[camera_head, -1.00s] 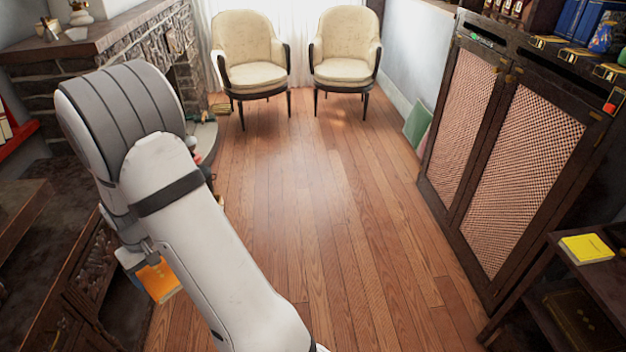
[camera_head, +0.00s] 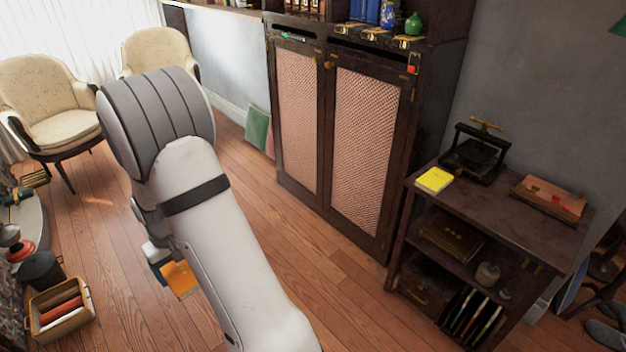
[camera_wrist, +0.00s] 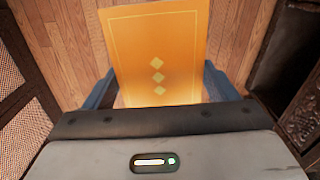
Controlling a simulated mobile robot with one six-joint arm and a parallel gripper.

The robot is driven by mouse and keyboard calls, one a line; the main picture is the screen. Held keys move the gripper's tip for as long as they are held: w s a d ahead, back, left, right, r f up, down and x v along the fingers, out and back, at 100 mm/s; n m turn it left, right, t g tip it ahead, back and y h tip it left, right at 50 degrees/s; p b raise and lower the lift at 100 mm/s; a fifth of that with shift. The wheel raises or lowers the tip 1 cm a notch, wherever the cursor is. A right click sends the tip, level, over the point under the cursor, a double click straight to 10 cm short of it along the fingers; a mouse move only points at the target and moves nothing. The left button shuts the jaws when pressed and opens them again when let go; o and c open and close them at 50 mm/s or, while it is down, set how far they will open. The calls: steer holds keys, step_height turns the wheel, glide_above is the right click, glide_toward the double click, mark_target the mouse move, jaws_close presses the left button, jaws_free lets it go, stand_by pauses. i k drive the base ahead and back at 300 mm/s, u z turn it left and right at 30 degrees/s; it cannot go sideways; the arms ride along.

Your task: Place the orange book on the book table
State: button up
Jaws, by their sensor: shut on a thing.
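The orange book (camera_wrist: 158,50) is held between the two blue fingers of my gripper (camera_wrist: 160,92) in the wrist view, its cover with pale diamonds facing the camera. In the head view the orange book (camera_head: 180,278) shows partly beside my arm, above the wooden floor, with my gripper (camera_head: 162,268) mostly hidden behind the arm. A dark wooden table (camera_head: 530,215) with shelves stands at the right, apart from the book. A yellow book (camera_head: 434,180) lies on its top near the left corner. I cannot tell for certain that this is the book table.
A black press (camera_head: 476,155) and a wooden box (camera_head: 549,198) stand on the table top. A dark cabinet (camera_head: 345,150) with mesh doors is behind. A crate (camera_head: 62,308) and cream chairs (camera_head: 50,110) are at left. The floor between is clear.

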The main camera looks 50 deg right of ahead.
mark_target(483, 205)
steer(key=z, duration=0.75)
steer(key=i, duration=0.25)
steer(key=z, duration=2.45)
steer(key=k, duration=0.65)
steer(key=z, duration=0.35)
steer(key=i, duration=1.65)
steer(key=u, duration=0.4)
steer(key=i, duration=0.5)
steer(key=z, duration=0.05)
